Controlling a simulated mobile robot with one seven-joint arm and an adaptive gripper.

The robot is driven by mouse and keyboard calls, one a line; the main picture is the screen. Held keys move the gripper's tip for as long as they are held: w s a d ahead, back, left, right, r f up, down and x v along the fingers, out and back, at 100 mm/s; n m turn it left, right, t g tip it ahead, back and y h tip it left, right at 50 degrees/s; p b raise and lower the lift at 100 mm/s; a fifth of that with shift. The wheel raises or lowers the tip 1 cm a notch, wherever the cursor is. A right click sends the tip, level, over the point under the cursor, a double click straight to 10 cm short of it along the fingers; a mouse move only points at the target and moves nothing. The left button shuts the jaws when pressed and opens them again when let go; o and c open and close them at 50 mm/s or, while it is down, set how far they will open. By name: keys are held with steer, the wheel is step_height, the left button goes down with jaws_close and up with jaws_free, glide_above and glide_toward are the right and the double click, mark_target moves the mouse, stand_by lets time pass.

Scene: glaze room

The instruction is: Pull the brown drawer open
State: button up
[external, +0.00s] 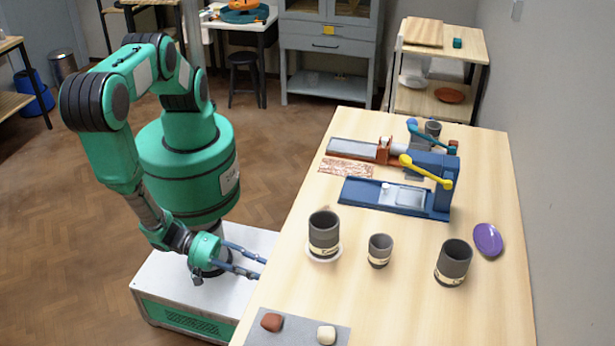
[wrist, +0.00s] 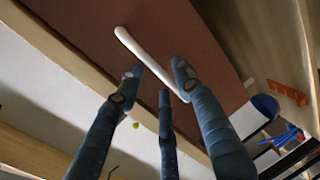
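The brown drawer front (wrist: 85,20) fills the upper middle of the wrist view, with a long white bar handle (wrist: 140,52) running diagonally across it. The drawer does not show in the external view. My gripper (wrist: 157,82) is open, its fingers spread on either side of the handle's line, with a third finger below. The handle lies between the fingertips in the picture; I cannot tell whether they touch it. In the external view my gripper (external: 259,268) is at the left edge of the wooden table, below the tabletop.
The wooden table (external: 420,310) carries several dark cups, a grey mat (external: 285,335) with two lumps, a purple dish (external: 488,240) and a blue tool with a yellow lever (external: 425,172). My base stands close against the table's left side. Floor to the left is clear.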

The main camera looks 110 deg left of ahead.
jaws_close()
steer(key=shift+s, duration=0.15)
steer(key=f+p+v, duration=0.3)
steer(key=v, duration=1.2)
steer(key=s+f+p+v, duration=0.1)
steer(key=f+p+v, duration=0.2)
steer(key=v, duration=1.3)
steer(key=shift+s+f+p, duration=0.25)
steer(key=shift+p, duration=0.25)
jaws_free()
